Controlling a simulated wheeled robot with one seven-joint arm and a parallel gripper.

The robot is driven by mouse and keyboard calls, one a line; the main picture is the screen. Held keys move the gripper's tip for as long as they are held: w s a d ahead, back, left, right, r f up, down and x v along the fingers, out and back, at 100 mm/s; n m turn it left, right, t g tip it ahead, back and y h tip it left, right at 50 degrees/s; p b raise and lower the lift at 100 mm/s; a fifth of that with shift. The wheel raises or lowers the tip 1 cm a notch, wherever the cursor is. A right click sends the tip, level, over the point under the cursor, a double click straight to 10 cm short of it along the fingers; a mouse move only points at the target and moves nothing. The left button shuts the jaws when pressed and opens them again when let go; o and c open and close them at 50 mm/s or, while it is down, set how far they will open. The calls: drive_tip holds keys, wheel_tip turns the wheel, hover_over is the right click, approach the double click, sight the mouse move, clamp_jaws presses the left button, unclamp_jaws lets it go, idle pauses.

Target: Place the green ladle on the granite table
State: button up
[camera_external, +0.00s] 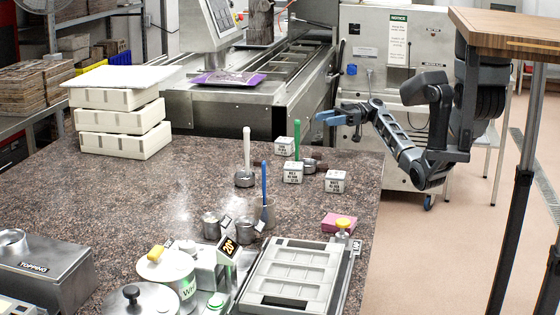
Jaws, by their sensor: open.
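The green ladle (297,138) stands with its green handle upright on the granite table (130,190), near its back right edge. Its lower end is largely hidden among small labelled cubes. My gripper (318,118) reaches in from the right, with blue fingers pointing left. It is open and empty, and appears above and just right of the green handle in the picture. Whether it touches the handle cannot be told from this angle. A white-handled ladle (247,148) stands to the left, and a blue-handled ladle (264,182) stands nearer the front.
Labelled cubes (334,181) crowd the green ladle. Metal cups (211,226), a pink block (340,222), a grey mould tray (289,273) and white pots (167,272) stand nearer the front. White blocks (121,120) are stacked back left. The table's middle left is clear.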

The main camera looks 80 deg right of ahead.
drive_tip(key=shift+r, duration=0.1)
wheel_tip(320, 180, up, 11)
drive_tip(key=m+t+h+p, duration=0.3)
drive_tip(key=m+h, duration=1.2)
drive_tip(key=h, duration=0.6)
hover_over(299, 121)
drive_tip(key=v, duration=0.2)
drive_tip(key=f, duration=0.9)
drive_tip(key=shift+s+f, duration=0.2)
drive_tip(key=shift+f, duration=0.15)
drive_tip(key=w, duration=0.1)
drive_tip(key=w+d+f, duration=0.1)
drive_tip(key=w, duration=0.1)
drive_tip(key=w+d+f, duration=0.1)
drive_tip(key=shift+w+d+p, duration=0.1)
drive_tip(key=shift+w+p, duration=0.15)
drive_tip(key=shift+p, duration=0.05)
